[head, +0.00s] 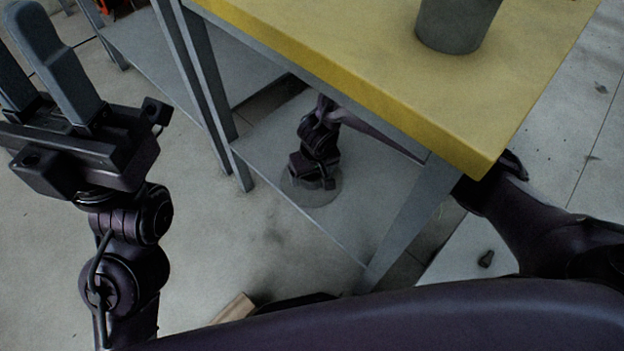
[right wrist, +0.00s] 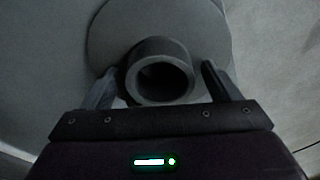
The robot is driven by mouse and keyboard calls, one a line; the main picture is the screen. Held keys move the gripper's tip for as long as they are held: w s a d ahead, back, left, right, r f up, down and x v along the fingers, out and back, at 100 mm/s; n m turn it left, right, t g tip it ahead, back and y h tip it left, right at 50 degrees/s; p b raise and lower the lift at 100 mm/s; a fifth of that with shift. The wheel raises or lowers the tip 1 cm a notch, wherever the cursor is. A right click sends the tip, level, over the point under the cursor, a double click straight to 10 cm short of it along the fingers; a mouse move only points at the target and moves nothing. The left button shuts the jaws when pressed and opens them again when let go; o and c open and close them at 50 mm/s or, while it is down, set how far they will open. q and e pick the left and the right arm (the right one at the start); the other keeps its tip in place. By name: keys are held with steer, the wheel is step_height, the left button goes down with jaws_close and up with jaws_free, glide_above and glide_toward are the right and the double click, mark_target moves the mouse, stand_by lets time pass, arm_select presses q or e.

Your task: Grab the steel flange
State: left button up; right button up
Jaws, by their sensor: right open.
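The steel flange (head: 308,199) lies on the grey lower shelf under the yellow-topped table, a round flat disc in the head view. In the right wrist view its disc (right wrist: 150,25) is at the top, and its thick hollow hub (right wrist: 160,72) points toward the camera. My right gripper (head: 318,180) is over the flange and covers part of it. Its open fingers (right wrist: 160,80) stand on either side of the hub, with a gap visible at the right finger. My left gripper (head: 22,75) is raised at the far left, fingers apart and empty.
The yellow tabletop (head: 390,60) overhangs the shelf (head: 335,228), and grey table legs (head: 410,220) stand close around my right arm. A grey bin (head: 455,22) stands on the tabletop. A piece of wood (head: 235,308) lies on the floor at the bottom.

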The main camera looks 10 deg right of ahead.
jaws_close()
steer(key=shift+w+r, duration=0.1)
steer(key=shift+r, duration=0.05)
stand_by(0.4)
